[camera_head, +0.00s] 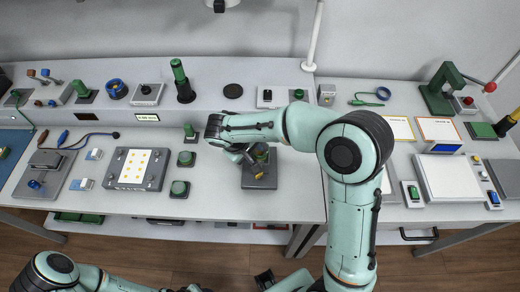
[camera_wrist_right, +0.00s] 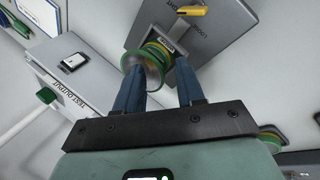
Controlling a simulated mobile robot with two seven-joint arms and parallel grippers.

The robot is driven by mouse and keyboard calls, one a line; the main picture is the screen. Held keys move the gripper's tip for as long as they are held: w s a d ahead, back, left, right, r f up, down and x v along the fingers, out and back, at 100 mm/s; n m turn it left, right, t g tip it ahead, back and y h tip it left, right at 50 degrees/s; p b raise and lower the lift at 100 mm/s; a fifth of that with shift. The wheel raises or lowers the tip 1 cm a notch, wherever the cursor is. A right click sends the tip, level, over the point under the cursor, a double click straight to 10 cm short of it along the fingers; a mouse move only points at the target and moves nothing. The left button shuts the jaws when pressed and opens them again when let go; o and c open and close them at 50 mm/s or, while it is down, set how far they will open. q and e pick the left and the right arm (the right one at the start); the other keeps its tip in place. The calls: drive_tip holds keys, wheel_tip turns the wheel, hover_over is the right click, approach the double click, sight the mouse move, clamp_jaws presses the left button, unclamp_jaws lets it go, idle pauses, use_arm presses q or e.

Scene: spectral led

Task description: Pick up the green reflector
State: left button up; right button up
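A round, green-rimmed piece with a glassy face, which looks like the green reflector (camera_wrist_right: 150,62), sits at a grey stand in the right wrist view. Its green edge (camera_head: 261,150) shows in the head view beside my right wrist. My right gripper (camera_wrist_right: 158,72) has its two blue fingers apart, with the round piece at the fingertips, overlapping the left finger in the picture. I cannot tell whether they touch. In the head view my right gripper (camera_head: 253,160) is over the grey stand (camera_head: 260,184), partly hidden by the wrist. My left gripper is not clearly visible.
Green pieces on small dark bases (camera_head: 180,188) stand left of the stand. A dotted panel (camera_head: 138,167) lies further left. A raised shelf with a green cylinder (camera_head: 180,75) and a black disc (camera_head: 233,91) runs behind.

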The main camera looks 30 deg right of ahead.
clamp_jaws()
